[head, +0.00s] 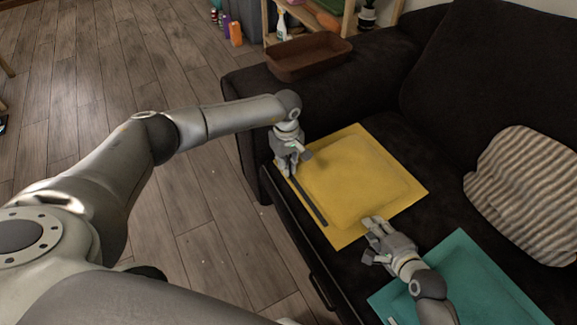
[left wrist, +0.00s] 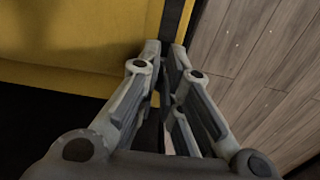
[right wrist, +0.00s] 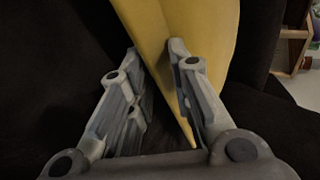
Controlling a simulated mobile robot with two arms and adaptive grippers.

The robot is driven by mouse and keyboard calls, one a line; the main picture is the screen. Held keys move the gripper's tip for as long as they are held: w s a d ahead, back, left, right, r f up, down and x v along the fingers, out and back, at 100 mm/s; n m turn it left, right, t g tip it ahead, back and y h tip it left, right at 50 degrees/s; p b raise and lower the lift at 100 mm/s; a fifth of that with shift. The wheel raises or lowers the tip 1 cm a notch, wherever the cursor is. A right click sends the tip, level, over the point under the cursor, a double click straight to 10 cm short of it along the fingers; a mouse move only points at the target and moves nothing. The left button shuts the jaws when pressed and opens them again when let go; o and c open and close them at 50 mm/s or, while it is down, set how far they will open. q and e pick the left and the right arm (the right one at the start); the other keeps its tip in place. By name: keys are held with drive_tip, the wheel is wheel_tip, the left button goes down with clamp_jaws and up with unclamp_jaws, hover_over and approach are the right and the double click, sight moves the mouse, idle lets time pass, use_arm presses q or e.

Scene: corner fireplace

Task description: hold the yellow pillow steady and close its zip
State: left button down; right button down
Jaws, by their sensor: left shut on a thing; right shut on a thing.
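The yellow pillow (head: 360,180) lies flat on the dark sofa. Its zip (head: 312,207) is a dark strip along the left edge. My left gripper (head: 285,170) is at the far end of that strip. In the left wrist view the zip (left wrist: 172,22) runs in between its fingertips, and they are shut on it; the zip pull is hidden. My right gripper (head: 370,238) is at the pillow's near edge.
A teal cushion (head: 462,275) lies beneath and beside my right wrist. A striped cushion (head: 525,190) leans on the sofa at the right. A brown basket (head: 308,56) sits on the sofa arm. Wooden floor (head: 205,255) is free left of the sofa.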

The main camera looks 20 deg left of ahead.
use_arm(q)
drive_tip(key=c, duration=1.9)
unclamp_jaws()
drive_tip(key=shift+a, duration=0.15)
use_arm(e)
drive_tip(key=shift+d+f, duration=0.1)
drive_tip(key=shift+f, duration=0.1)
use_arm(q)
drive_tip(key=shift+o, duration=0.2)
wheel_tip(320, 180, up, 12)
use_arm(e)
drive_tip(key=c, duration=1.2)
unclamp_jaws()
drive_tip(key=shift+r, duration=0.15)
drive_tip(key=shift+c, duration=0.2)
drive_tip(key=o, duration=0.6)
drive_tip(key=shift+c, duration=0.2)
